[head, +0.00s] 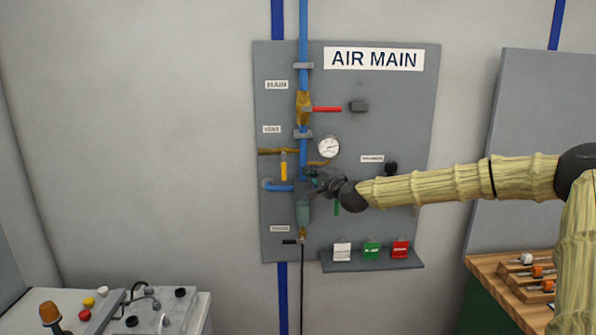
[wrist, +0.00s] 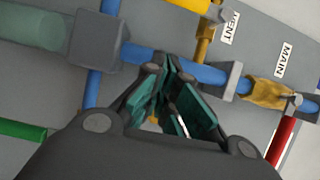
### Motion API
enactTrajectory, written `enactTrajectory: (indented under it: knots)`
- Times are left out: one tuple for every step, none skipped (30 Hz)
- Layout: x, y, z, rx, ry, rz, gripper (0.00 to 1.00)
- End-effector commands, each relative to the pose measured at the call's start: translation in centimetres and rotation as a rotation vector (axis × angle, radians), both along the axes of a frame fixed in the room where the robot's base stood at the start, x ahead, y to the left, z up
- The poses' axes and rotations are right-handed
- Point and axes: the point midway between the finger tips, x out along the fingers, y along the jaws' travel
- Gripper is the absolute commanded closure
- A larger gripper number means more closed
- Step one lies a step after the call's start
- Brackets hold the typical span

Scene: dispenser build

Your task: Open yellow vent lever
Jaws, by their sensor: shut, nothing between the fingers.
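The yellow vent lever (head: 283,166) hangs straight down from the horizontal brass vent pipe (head: 277,151), at a right angle to it, on the left of the panel. In the wrist view the yellow lever (wrist: 186,5) shows at the top edge, partly cut off, beside its brass valve (wrist: 205,40) and the VENT label (wrist: 230,29). My gripper (head: 314,178) is in front of the panel, right of and slightly below the lever. In the wrist view my gripper's green-padded fingers (wrist: 164,75) are empty and overlap the blue pipe (wrist: 205,74). They are apart from the yellow lever.
A red main lever (head: 327,109) sticks out to the right above my gripper. A round gauge (head: 328,147) is just above it. A green lever (wrist: 22,130) shows at left in the wrist view. A shelf (head: 372,263) with colored tags is below. The wall left of the panel is clear.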

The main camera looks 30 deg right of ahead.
Motion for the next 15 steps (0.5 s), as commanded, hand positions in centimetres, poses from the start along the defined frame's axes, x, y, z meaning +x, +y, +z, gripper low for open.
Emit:
enactTrajectory:
  knots:
    - [0.5,0.0,0.1,-0.001,0.001,0.0,1.0]
    - [0.7,0.0,0.0,-0.001,0.002,0.0,1.0]
    - [1.0,0.0,0.0,-0.002,0.002,0.0,1.0]
    - [1.3,0.0,0.0,-0.002,0.002,0.0,1.0]
    - [1.5,0.3,0.2,-0.001,0.002,0.002,1.0]
    - [1.6,1.0,0.3,-0.002,0.003,0.004,1.0]
    - [1.7,1.4,0.3,-0.001,0.003,0.003,1.0]
    - [1.8,1.7,0.3,-0.001,0.002,0.003,1.0]
    - [1.9,2.1,0.2,-0.001,0.003,0.003,1.0]
    - [1.9,2.4,0.2,-0.001,0.003,0.003,1.0]
    - [2.0,2.7,0.2,-0.002,0.002,0.002,1.0]
    - [2.1,3.0,0.2,-0.002,0.002,0.002,1.0]
    - [2.2,3.2,0.1,-0.001,0.002,0.002,1.0]
    - [2.2,3.3,0.1,-0.001,0.002,0.002,1.0]
    - [2.2,3.5,0.1,-0.001,0.002,0.002,1.0]
